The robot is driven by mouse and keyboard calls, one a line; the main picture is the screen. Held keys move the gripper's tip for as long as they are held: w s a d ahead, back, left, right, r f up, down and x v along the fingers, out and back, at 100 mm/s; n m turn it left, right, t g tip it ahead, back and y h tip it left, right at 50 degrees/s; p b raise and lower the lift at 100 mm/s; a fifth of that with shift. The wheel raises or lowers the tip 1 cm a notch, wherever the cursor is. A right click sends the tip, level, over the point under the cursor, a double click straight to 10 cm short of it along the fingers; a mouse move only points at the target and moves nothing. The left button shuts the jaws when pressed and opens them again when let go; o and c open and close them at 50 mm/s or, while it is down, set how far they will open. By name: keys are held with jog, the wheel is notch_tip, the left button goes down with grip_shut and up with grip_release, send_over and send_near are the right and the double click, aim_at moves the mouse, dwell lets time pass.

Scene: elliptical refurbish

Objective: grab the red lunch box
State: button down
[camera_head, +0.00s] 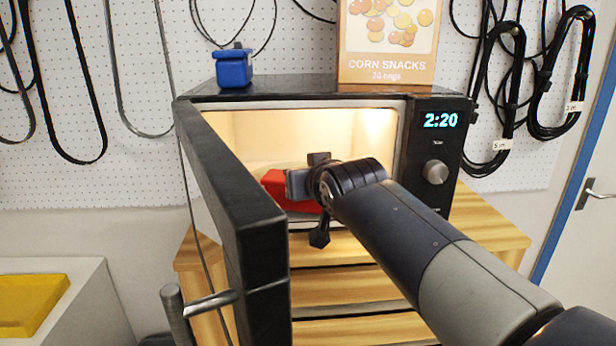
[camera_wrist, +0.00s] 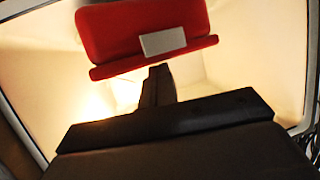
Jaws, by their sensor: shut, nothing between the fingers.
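The red lunch box (camera_head: 274,184) sits inside the lit microwave (camera_head: 262,140), partly hidden behind my arm's end in the head view. In the wrist view the red lunch box (camera_wrist: 120,32) fills the upper middle, with a pale label on its front. My gripper (camera_wrist: 158,78) is shut and empty, its dark fingers pointing at the box from just below the label. Whether the fingertips touch the box I cannot tell. In the head view the gripper is at the microwave opening, mostly hidden by my wrist.
The microwave door (camera_head: 235,190) stands open at the left, close to my arm. A wooden stand (camera_head: 345,287) holds the microwave. A blue box (camera_head: 234,68) and a corn snacks carton (camera_head: 388,42) are on top. Cables hang on the pegboard (camera_head: 280,40). A yellow item (camera_head: 30,300) lies at lower left.

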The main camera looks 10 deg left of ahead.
jog(key=shift+s+d+f+b, duration=0.4)
jog(key=shift+s+f, duration=0.15)
jog(key=shift+s, duration=0.25)
jog(key=shift+w+r+p, duration=0.1)
jog(key=shift+r+p, duration=0.35)
jog(key=shift+r, duration=0.2)
